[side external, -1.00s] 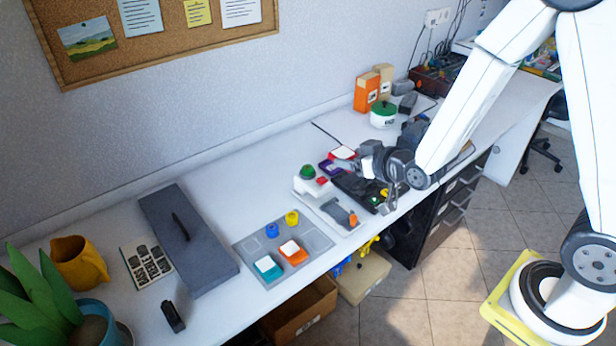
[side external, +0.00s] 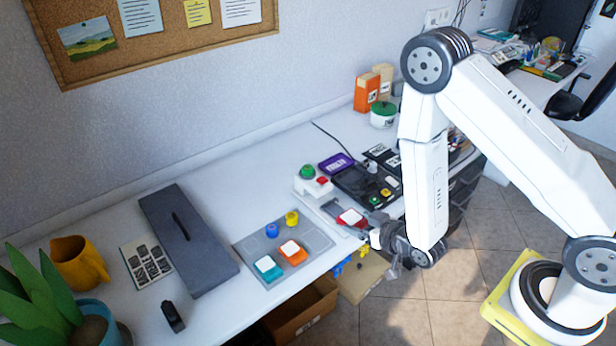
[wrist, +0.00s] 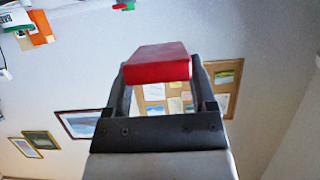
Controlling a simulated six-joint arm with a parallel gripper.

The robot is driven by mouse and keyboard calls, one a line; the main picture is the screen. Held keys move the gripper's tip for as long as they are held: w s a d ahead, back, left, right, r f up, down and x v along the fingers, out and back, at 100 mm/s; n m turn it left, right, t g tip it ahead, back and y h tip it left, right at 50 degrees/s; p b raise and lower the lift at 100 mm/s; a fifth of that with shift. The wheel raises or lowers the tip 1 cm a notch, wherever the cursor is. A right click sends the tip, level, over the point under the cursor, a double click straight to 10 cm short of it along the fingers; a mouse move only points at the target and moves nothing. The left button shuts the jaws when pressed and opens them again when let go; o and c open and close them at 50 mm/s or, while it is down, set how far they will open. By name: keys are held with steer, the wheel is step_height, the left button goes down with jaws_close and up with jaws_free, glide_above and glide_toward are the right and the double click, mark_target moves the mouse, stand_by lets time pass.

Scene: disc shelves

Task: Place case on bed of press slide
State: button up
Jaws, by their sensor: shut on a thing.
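My gripper (side external: 362,224) is shut on the case (side external: 350,217), which is red with a white top in the side view. In the wrist view the red case (wrist: 157,66) sits between both fingers of my gripper (wrist: 160,82). The press is a white unit (side external: 306,186) with a green knob (side external: 307,172) and a red button. Its slide (side external: 329,207) extends towards the table's front edge. The case is over or on the slide's front part, and hides most of the bed. I cannot tell whether it touches the bed.
A grey mat (side external: 265,232) with blue, yellow, teal and orange pieces lies left of the press. Open boxes are below the table edge.

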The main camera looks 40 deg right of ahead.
steer(key=shift+s+f, duration=0.7)
steer(key=shift+f, duration=0.1)
steer(key=x, duration=1)
glide_above(320, 240)
steer(key=s, duration=0.1)
step_height(320, 240, down, 5)
steer(key=shift+s+r, duration=0.15)
steer(key=shift+r, duration=0.05)
steer(key=shift+w+f, duration=0.4)
steer(key=shift+f, duration=0.05)
steer(key=shift+w+f, duration=0.3)
steer(key=shift+f, duration=1.5)
steer(key=shift+f, duration=0.1)
